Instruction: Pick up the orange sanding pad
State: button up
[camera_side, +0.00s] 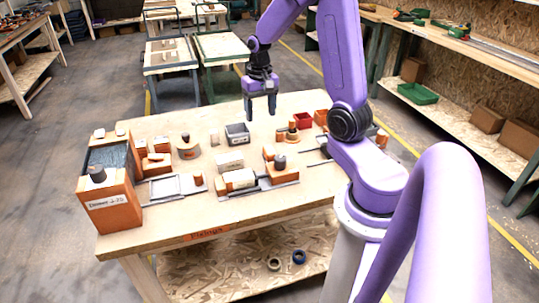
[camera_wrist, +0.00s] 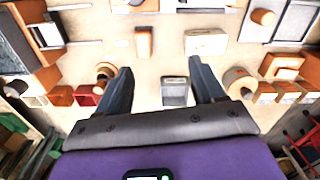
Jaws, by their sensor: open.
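In the side view a small orange block (camera_side: 268,153) stands behind the orange-and-grey fixture. My gripper (camera_side: 260,106) hangs above the back of the table, open and empty, fingers pointing down. Its two fingers also show spread in the wrist view (camera_wrist: 159,70).
A grey bin (camera_side: 237,134) sits below and near my gripper.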

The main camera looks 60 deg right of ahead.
jog(key=d+f+m, duration=0.1)
jog(key=d+m, duration=0.1)
jog(key=d, duration=0.3)
send_over(270, 149)
jog(key=f, duration=1.1)
jog(key=shift+s+a+f, duration=0.15)
jog(key=shift+s+a, duration=0.05)
jog(key=shift+s, duration=0.05)
jog(key=shift+w+d+f, duration=0.1)
jog(key=shift+w+f, duration=0.05)
jog(key=shift+f, duration=1.4)
jog(key=shift+w+f, duration=0.15)
jog(key=shift+f, duration=1.35)
jog(key=c, duration=1.1)
